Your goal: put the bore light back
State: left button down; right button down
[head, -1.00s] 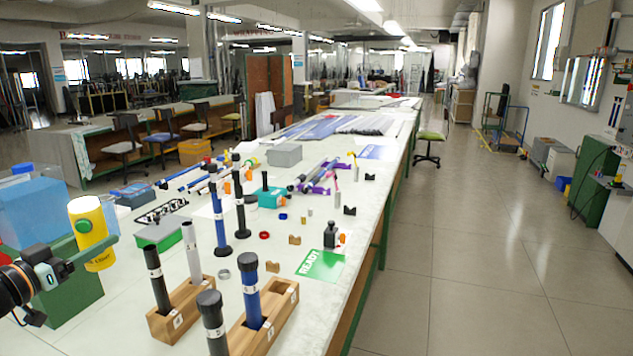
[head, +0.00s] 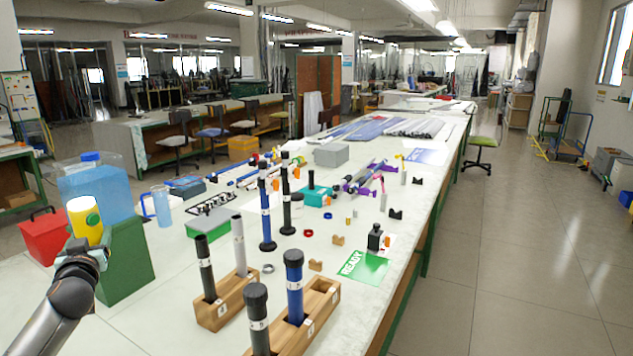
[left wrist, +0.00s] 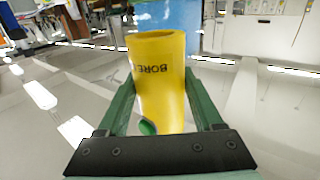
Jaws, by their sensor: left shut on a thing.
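The bore light (head: 82,212) is a yellow cylinder with a green button and a pale glowing top end. My left gripper (head: 85,240) is shut on it and holds it roughly upright at the left of the head view. In the left wrist view the bore light (left wrist: 158,85) sits between the two green fingers (left wrist: 163,105), with the word BORE facing the camera upside down. A green block (head: 125,262) stands behind and to the right of it in the head view; I cannot tell any gap between them. My right gripper is not in view.
A blue water container (head: 100,190), a red box (head: 44,238) and a clear blue jug (head: 161,207) stand near the light. Wooden blocks (head: 213,318) with upright rods stand front centre. A green READY card (head: 362,267) lies at the right edge.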

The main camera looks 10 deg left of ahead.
pick_arm(q)
jog(key=s+d+f+m+t+h, duration=0.1)
jog(key=d+f+h, duration=0.1)
jog(key=d+f, duration=0.35)
jog(key=d+f+m+t+h, duration=0.1)
jog(key=d+f+m+h, duration=0.1)
jog(key=d, duration=0.6)
jog(key=s+d+f+m+t+h, duration=0.1)
jog(key=d+f+h, duration=0.1)
jog(key=d+f, duration=0.35)
jog(key=s+d+m+t+h, duration=0.1)
jog(key=s+d+h, duration=0.15)
jog(key=d, duration=0.45)
jog(key=s+d+m+h, duration=0.1)
jog(key=s+d+m, duration=0.15)
jog(key=d, duration=0.55)
jog(key=s+d+r+h, duration=0.2)
jog(key=s+d+r, duration=0.1)
jog(key=s+d, duration=0.4)
jog(key=w+r, duration=0.5)
jog(key=r, duration=0.5)
jog(key=s+f, duration=0.5)
jog(key=f, duration=0.5)
